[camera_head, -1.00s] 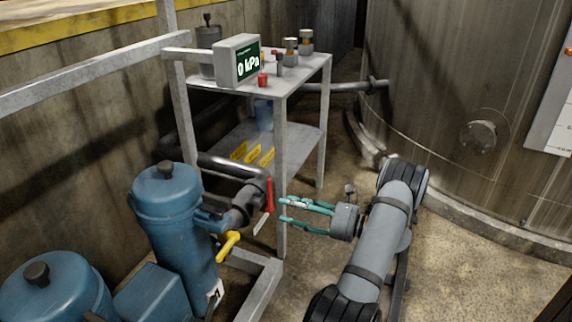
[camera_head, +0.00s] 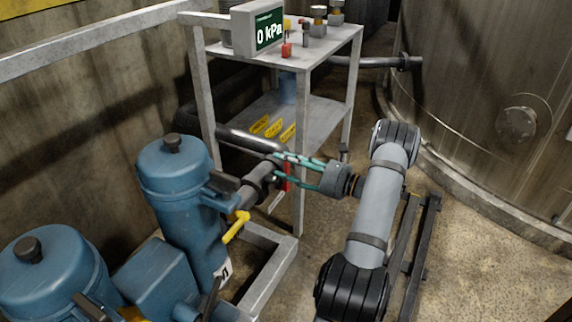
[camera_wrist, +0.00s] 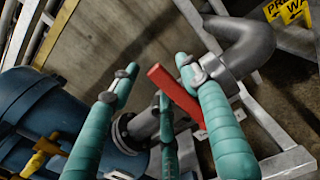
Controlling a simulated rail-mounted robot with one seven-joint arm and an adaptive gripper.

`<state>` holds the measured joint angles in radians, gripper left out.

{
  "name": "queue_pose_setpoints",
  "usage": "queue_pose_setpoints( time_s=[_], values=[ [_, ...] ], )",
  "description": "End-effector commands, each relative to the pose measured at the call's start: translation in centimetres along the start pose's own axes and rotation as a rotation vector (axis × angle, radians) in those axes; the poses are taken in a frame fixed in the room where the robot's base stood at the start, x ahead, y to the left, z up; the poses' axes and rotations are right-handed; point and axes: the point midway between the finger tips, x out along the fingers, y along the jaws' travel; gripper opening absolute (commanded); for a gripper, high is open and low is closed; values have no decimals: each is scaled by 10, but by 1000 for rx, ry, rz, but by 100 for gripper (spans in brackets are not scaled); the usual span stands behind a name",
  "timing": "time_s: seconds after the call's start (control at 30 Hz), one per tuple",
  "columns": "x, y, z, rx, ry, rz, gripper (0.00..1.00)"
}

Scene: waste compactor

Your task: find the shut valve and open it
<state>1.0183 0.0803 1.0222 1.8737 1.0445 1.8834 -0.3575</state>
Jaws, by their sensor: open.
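A red lever handle (camera_head: 288,178) sits on the dark pipe valve (camera_head: 258,183) beside the blue vessel (camera_head: 178,185). In the wrist view the red lever (camera_wrist: 176,94) stands slantwise across the pipe, between my teal fingers. My gripper (camera_head: 281,168) is open at the red lever, with fingers on both sides of it; I cannot tell whether they touch it. It also shows in the wrist view (camera_wrist: 158,80). A yellow lever handle (camera_head: 237,226) sits lower on the blue vessel, and also shows in the wrist view (camera_wrist: 42,156). The fingers partly hide the red lever.
A grey display (camera_head: 257,30) reading 0 kPa stands on the metal rack (camera_head: 318,50), with small fittings beside it. A rack post rises close to my fingers. A large tank (camera_head: 480,110) stands at the right. Concrete floor (camera_head: 465,265) is clear at lower right.

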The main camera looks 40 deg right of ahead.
Motion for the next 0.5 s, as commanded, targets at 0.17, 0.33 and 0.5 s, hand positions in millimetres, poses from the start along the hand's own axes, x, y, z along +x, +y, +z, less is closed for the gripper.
queue_pose_setpoints(
  time_s=[0.17,0.33,0.5],
  values=[
    [4,0,0,0,0,-1,46],
    [4,0,0,0,0,-1,45],
    [4,0,0,0,0,-1,35]
  ],
)
